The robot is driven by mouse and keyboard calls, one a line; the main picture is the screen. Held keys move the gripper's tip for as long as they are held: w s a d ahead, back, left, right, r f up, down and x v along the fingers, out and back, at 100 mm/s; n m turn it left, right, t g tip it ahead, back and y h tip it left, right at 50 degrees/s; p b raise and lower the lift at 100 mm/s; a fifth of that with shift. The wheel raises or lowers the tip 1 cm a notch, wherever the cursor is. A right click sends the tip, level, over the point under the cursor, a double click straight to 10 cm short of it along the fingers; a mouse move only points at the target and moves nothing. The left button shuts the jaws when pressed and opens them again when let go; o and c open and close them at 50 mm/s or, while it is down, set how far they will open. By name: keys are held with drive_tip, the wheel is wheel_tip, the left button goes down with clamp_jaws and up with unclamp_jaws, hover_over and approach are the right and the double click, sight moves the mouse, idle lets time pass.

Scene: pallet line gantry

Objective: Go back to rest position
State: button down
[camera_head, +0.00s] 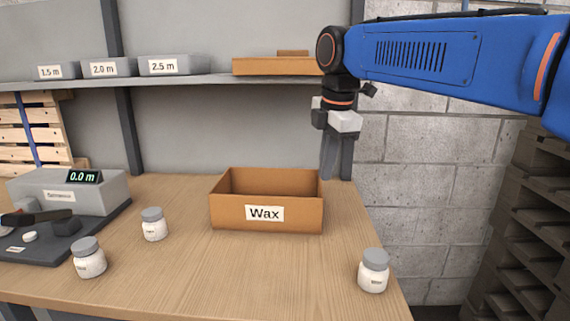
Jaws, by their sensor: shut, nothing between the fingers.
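My blue arm reaches in from the right, and my gripper (338,172) points down at its end. The gripper is shut and empty. It hangs near the right back side of the orange-brown box labelled "Wax" (228,213). The box is open at the top and stands on the wooden table (270,275). The inside floor of the box is mostly hidden by its front wall.
White jars with grey lids stand at the left (89,262), behind it (154,227) and front right (373,273). A grey device (110,192) reads "0.0 m". A shelf (200,80) holds labelled grey bins and an orange-brown tray (270,67). Dark pallets (535,215) stack at right.

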drive_tip(key=s+d+f+m+t, duration=0.2)
drive_tip(key=s+d+f+m, duration=0.7)
drive_tip(key=s+d+m, duration=0.3)
drive_tip(key=s+d+f+m, duration=0.4)
drive_tip(key=s+f+m, duration=0.1)
drive_tip(key=s+f, duration=0.1)
drive_tip(key=s+d+f+m, duration=0.3)
drive_tip(key=s+f+m, duration=0.2)
drive_tip(key=f, duration=0.4)
drive_tip(key=shift+s+d+f+t+h, duration=0.3)
drive_tip(key=shift+s+d+h, duration=0.1)
drive_tip(key=shift+s, duration=0.15)
